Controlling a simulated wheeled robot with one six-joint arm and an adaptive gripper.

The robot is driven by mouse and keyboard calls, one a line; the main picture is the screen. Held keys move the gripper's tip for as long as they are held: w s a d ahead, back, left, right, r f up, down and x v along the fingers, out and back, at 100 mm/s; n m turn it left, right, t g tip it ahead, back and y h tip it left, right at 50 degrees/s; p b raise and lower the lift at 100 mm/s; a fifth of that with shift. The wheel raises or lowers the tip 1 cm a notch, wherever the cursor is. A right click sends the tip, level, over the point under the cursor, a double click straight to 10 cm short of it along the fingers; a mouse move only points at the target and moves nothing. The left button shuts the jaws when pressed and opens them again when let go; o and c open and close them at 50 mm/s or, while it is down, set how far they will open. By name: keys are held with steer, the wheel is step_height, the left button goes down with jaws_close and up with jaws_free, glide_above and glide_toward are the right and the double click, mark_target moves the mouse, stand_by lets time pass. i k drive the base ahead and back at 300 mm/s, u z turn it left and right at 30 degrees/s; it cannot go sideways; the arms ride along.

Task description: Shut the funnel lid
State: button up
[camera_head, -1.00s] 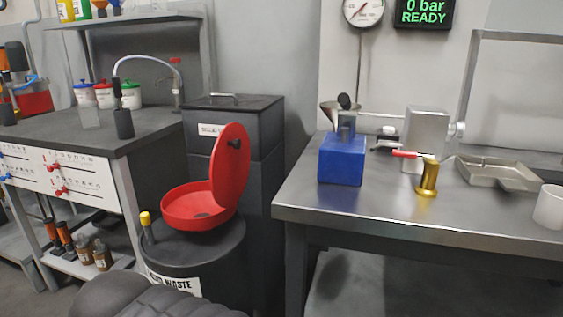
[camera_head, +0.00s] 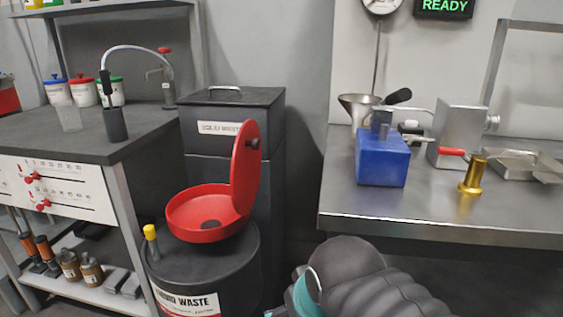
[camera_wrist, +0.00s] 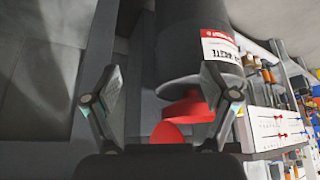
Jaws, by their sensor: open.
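The red funnel (camera_head: 190,222) sits on top of the dark liquid waste drum (camera_head: 205,270) in the head view. Its round red lid (camera_head: 245,175) stands upright, hinged open at the funnel's right side, with a dark knob near the top. In the wrist view the scene is upside down; the red funnel (camera_wrist: 190,110) and red lid (camera_wrist: 166,134) show below the drum (camera_wrist: 185,45). My gripper (camera_wrist: 162,75) is open, with its fingers wide apart and nothing between them. The right finger overlaps part of the funnel in the picture.
A yellow-capped stub (camera_head: 151,240) rises from the drum's left edge. A black lidded bin (camera_head: 232,110) stands behind the drum. A workbench (camera_head: 50,132) is at left. A metal table (camera_head: 430,215) with a blue block (camera_head: 382,160) is at right.

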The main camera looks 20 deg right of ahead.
mark_target(245, 167)
steer(key=k, duration=1.3)
steer(key=u, duration=0.6)
steer(key=i, duration=1.35)
steer(key=z, duration=0.45)
